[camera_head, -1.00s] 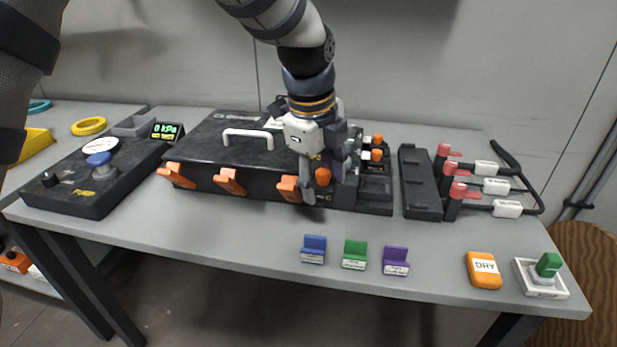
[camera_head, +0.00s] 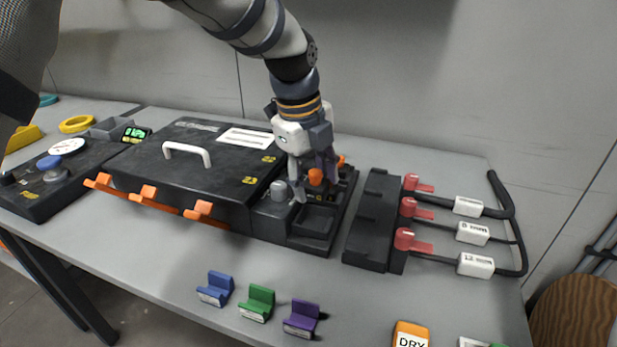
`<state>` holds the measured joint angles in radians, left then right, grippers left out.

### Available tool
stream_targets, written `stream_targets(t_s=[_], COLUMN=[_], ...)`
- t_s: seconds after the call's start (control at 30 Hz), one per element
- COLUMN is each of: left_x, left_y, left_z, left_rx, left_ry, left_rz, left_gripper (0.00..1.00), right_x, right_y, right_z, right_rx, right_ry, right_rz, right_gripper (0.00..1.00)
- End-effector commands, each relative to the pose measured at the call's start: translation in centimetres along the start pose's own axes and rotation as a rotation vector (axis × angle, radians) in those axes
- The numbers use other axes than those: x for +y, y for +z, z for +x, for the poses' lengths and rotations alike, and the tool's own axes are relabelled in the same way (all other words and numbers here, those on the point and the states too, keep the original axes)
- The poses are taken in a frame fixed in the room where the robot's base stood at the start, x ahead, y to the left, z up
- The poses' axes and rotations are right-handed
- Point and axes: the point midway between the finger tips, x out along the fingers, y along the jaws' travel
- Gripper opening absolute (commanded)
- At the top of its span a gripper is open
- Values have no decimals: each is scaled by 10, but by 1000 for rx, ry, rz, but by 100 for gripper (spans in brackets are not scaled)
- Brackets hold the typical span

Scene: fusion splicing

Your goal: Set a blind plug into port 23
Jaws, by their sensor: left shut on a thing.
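My left gripper (camera_head: 315,186) comes down over the right-hand part of the black closure box (camera_head: 180,172). It is shut on an orange blind plug (camera_head: 316,177), which shows between its fingers. The plug is over or in the small tray section (camera_head: 318,222) beside the lid; I cannot tell whether its lower end touches anything. More orange (camera_head: 341,160) shows just behind the gripper. A grey capped port (camera_head: 278,190) stands left of the fingers. My right gripper is out of view.
Orange latches (camera_head: 146,193) stick out along the box front. A black block with red clamps and cables (camera_head: 372,225) stands right. Blue (camera_head: 216,289), green (camera_head: 257,302) and purple (camera_head: 301,319) holders sit near the front edge. A gauge panel (camera_head: 60,168) is left.

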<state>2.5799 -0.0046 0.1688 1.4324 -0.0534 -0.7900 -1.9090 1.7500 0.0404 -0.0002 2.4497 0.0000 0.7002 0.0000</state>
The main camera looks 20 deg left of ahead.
Motion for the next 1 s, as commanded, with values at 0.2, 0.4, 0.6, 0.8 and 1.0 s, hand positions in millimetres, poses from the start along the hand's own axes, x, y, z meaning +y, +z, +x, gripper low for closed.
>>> stream_targets(t_s=[0.2, 0.4, 0.6, 0.8, 1.0], left_x=[1, 7, 10, 11, 10], left_y=[-1, -1, 0, 0, 0], left_z=[12, 38, 54, 57, 56], left_rx=[3, 4, 3, 0, 0], left_ry=[3, 5, 3, -2, -3], left_rz=[5, 4, 4, 5, 4], left_gripper=[19, 19, 19, 19, 19], right_x=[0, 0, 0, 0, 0], right_y=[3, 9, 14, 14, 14], right_z=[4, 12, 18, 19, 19], right_rx=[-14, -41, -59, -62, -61], right_ry=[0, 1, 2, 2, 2], right_rz=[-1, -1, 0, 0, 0], right_gripper=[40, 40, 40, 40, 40])
